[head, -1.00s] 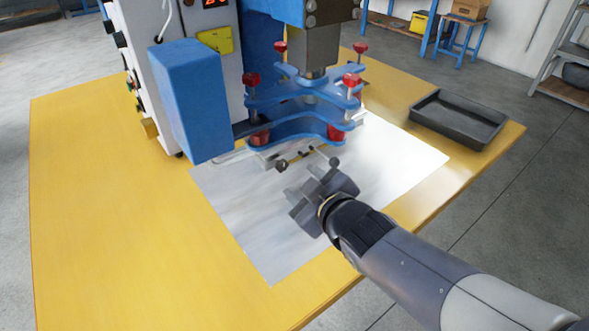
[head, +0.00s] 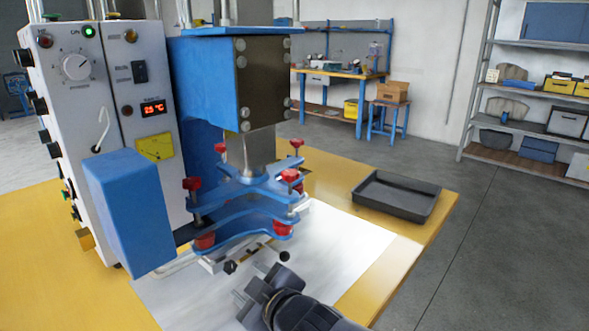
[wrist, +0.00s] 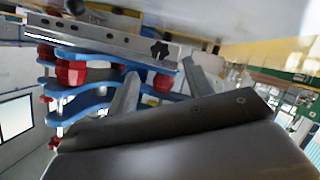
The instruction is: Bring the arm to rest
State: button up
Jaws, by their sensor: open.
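My gripper (head: 262,284) is at the bottom middle of the head view, over the white sheet (head: 345,245) and just in front of the blue weld press (head: 240,200). Its jaws are apart and I see nothing between them. In the wrist view the two fingers (wrist: 160,90) point toward the press's blue plates and red knobs. The lower part of my arm is cut off by the frame edge.
A black tray (head: 396,196) sits on the right of the yellow table (head: 420,250). The white control cabinet (head: 100,110) stands left of the press. Shelves (head: 535,100) and a workbench (head: 345,75) stand behind. Floor to the right is clear.

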aim_at(232, 267)
jog(key=b+x, duration=0.1)
jog(key=x, duration=0.6)
jog(key=shift+b, duration=0.4)
jog(key=p+v, duration=0.4)
jog(key=v, duration=0.6)
jog(key=b+x, duration=0.3)
jog(key=x, duration=0.7)
jog(key=shift+w+a+r, duration=0.1)
jog(key=shift+w, duration=0.05)
jog(key=shift+r+p, duration=0.15)
jog(key=shift+p, duration=0.7)
jog(key=shift+m+p, duration=0.3)
jog(key=shift+p, duration=0.2)
jog(key=m+g+p, duration=0.1)
jog(key=p, duration=0.3)
